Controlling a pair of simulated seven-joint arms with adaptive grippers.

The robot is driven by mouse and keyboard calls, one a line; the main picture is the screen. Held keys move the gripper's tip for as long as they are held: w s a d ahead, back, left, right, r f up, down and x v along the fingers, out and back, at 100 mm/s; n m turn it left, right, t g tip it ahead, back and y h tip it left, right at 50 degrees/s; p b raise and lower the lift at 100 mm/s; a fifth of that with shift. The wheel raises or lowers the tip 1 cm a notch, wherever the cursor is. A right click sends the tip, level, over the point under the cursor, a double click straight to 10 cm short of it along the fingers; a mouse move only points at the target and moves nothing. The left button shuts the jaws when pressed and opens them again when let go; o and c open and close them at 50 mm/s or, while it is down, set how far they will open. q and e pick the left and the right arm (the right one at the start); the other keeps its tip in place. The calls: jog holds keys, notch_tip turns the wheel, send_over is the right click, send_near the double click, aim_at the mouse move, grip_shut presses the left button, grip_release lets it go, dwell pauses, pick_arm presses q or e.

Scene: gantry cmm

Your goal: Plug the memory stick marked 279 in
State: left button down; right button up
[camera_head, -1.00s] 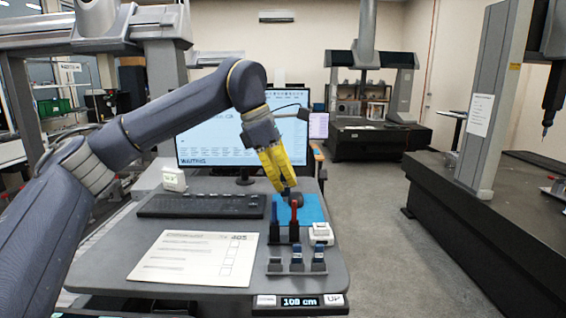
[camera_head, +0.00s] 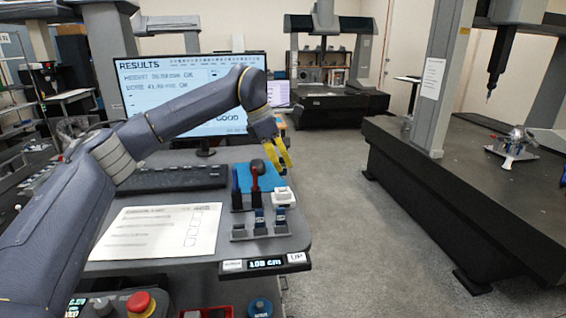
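My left gripper (camera_head: 285,167), with yellow fingers, hangs over the right end of the desk, behind and to the right of the stamps. A gap shows between its fingers; it looks open and empty. A small grey rack (camera_head: 262,234) stands at the desk's front right with small dark blue stick-like pieces in it, the middle one (camera_head: 259,219) and the right one (camera_head: 280,217) standing tallest. Their markings are too small to read, so I cannot tell which is 279. A small white device (camera_head: 283,196) sits just behind the rack. My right gripper is out of view.
A blue stamp (camera_head: 235,186) and a red-handled stamp (camera_head: 256,180) stand before a blue mat (camera_head: 272,184). A paper form (camera_head: 158,233) and a keyboard (camera_head: 172,178) lie left. The monitor (camera_head: 185,95) reads RESULTS and GOOD. A dark granite machine table (camera_head: 465,180) stands right.

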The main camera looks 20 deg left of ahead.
aim_at(283, 175)
pick_arm(q)
jog(key=shift+f, duration=1.5)
jog(key=shift+f, duration=1.45)
dwell(0.5)
jog(key=c, duration=1.5)
grip_release()
